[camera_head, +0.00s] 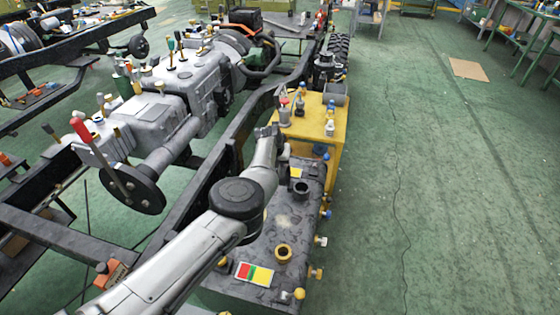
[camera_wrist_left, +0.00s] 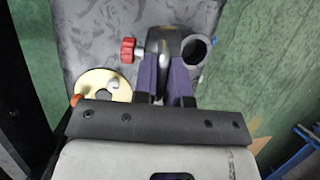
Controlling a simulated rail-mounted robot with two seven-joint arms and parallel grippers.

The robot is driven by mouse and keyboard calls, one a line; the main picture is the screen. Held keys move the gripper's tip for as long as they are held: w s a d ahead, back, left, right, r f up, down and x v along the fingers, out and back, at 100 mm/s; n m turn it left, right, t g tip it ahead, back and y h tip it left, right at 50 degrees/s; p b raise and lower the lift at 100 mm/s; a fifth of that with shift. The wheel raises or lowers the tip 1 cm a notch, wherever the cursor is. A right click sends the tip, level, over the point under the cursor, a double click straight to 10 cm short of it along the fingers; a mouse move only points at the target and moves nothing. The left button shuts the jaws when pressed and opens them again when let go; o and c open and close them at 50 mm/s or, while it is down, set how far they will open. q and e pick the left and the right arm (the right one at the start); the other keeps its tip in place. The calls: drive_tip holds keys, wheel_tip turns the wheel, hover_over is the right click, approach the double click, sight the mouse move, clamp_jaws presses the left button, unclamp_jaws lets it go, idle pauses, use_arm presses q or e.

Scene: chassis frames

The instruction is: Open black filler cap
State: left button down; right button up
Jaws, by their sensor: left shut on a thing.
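My left arm reaches in over the dark grey tank (camera_head: 262,228), and my left gripper (camera_head: 285,168) is low at its far part. In the left wrist view the purple fingers of my left gripper (camera_wrist_left: 166,72) are shut on a black part, which looks like the black filler cap (camera_wrist_left: 169,42). Right beside it is a grey round ring with a dark opening (camera_wrist_left: 196,48). In the head view a dark round piece (camera_head: 301,188) shows on the tank near the gripper; I cannot tell if it is the same cap. My right gripper is not in view.
In the wrist view a red knob (camera_wrist_left: 128,50) is just left of the fingers and a pale gold disc (camera_wrist_left: 97,84) lower left. A brass neck (camera_head: 283,253) stands on the tank.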

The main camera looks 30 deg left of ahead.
use_arm(q)
drive_tip(key=shift+s+a+f, duration=0.1)
drive_tip(key=shift+f, duration=0.1)
drive_tip(key=c, duration=1.2)
unclamp_jaws()
drive_tip(key=shift+r, duration=0.1)
drive_tip(key=shift+r, duration=0.1)
drive_tip(key=shift+s+r+p, duration=0.1)
drive_tip(key=shift+r+p, duration=0.45)
drive_tip(key=p+v, duration=0.4)
drive_tip(key=v, duration=0.8)
drive_tip(key=shift+s+r+p, duration=0.2)
drive_tip(key=shift+p, duration=0.15)
